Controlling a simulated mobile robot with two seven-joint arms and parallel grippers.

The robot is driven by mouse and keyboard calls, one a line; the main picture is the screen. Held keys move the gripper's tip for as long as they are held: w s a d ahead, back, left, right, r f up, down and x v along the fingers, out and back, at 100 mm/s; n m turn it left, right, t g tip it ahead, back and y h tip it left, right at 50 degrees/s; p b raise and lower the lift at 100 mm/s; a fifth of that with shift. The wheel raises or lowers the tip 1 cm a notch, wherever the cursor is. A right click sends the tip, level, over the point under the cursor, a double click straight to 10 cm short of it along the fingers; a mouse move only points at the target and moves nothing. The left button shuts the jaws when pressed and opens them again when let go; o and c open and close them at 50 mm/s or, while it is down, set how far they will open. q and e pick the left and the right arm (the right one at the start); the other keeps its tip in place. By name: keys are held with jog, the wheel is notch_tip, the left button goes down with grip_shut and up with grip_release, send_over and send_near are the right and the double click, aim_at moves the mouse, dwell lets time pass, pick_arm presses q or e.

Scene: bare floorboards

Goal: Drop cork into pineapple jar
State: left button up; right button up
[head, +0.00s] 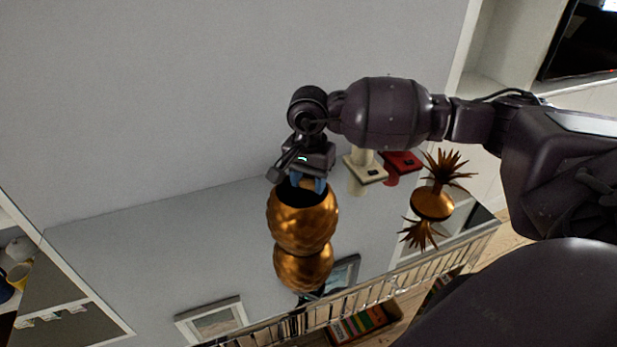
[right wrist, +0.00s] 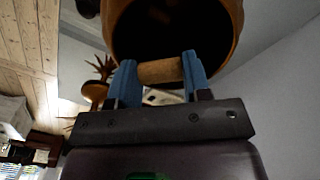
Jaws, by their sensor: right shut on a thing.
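The gold pineapple jar (head: 302,222) stands open, without its lid, on a mirror-topped surface in the head view. Its dark mouth also shows in the right wrist view (right wrist: 228,30). My right gripper (head: 308,183) is at the jar's mouth, with its blue fingers over the opening. In the right wrist view the gripper (right wrist: 160,75) is shut on a tan cork (right wrist: 160,71), held crosswise between the blue fingers in front of the jar's opening. The cork is hidden in the head view. The gold lid with leaf crown (head: 432,203) sits to the right. My left gripper is not in view.
A cream item (head: 365,170) and a red item (head: 401,162) stand behind, between the jar and the lid. The mirrored top (head: 130,250) is clear left of the jar. A grey wall (head: 180,80) rises close behind. Below the top's front edge are books (head: 358,324).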

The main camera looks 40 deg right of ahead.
aim_at(309, 183)
jog(key=o, duration=0.8)
jog(key=shift+o, duration=0.8)
notch_tip(309, 183, up, 11)
jog(key=shift+f, duration=0.1)
